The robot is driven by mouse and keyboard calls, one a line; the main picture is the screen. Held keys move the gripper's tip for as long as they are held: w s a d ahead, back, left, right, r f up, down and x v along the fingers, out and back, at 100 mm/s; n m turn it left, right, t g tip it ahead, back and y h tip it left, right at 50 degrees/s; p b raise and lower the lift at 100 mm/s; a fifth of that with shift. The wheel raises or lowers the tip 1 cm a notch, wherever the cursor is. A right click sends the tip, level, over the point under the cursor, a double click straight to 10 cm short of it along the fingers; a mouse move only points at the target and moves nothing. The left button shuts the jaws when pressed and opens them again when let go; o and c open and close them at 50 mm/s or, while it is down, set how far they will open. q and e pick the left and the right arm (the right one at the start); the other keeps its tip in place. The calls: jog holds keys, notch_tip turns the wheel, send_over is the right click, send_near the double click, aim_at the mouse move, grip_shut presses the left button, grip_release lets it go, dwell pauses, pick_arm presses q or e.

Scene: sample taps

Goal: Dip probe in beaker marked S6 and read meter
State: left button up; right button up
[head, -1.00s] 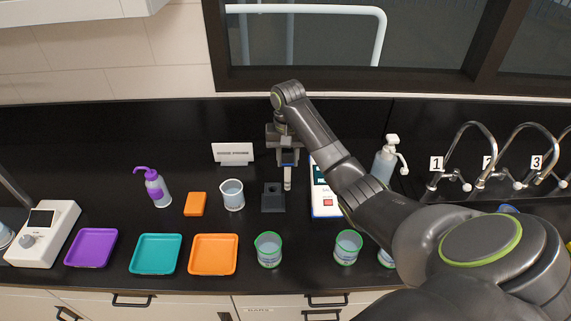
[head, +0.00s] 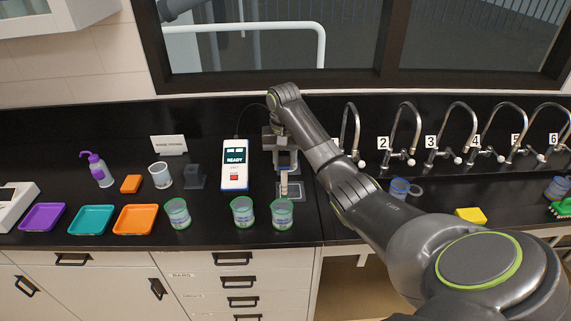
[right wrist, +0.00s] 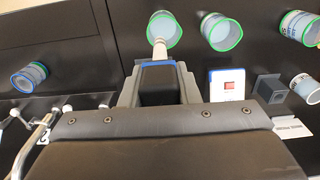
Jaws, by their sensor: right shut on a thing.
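My right gripper (head: 283,160) is shut on the pale probe (head: 284,184), which hangs upright above the counter, right of the meter. The meter (head: 235,165) is white and blue with a red button, and its screen reads READY. Three green-rimmed beakers stand along the front: left (head: 178,214), middle (head: 243,212) and right (head: 282,214). Their labels are too small to read. The probe's end is just behind the right beaker in the head view. In the right wrist view the probe (right wrist: 158,46) overlaps a green-rimmed beaker (right wrist: 168,28); I cannot tell whether it is inside. My left gripper is out of view.
The black probe stand (head: 195,177) is empty, left of the meter. A white beaker (head: 160,175), a purple-capped bottle (head: 98,170) and purple, teal and orange trays (head: 134,220) are further left. Right are numbered taps, a blue-rimmed beaker (head: 399,189) and a yellow sponge (head: 470,215).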

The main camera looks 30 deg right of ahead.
aim_at(282, 174)
jog(key=shift+w+a+f, duration=0.1)
jog(key=shift+f, duration=0.25)
jog(key=f, duration=0.2)
jog(key=w+f, duration=0.1)
jog(key=shift+a, duration=0.25)
jog(key=shift+s+d+f, duration=0.15)
jog(key=shift+s+f, duration=0.05)
jog(key=shift+f, duration=0.5)
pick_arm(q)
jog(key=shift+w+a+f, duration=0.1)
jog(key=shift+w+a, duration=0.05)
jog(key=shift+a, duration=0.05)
pick_arm(e)
jog(key=shift+w, duration=0.1)
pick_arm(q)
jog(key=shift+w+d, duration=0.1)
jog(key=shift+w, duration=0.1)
pick_arm(e)
jog(key=shift+f, duration=0.15)
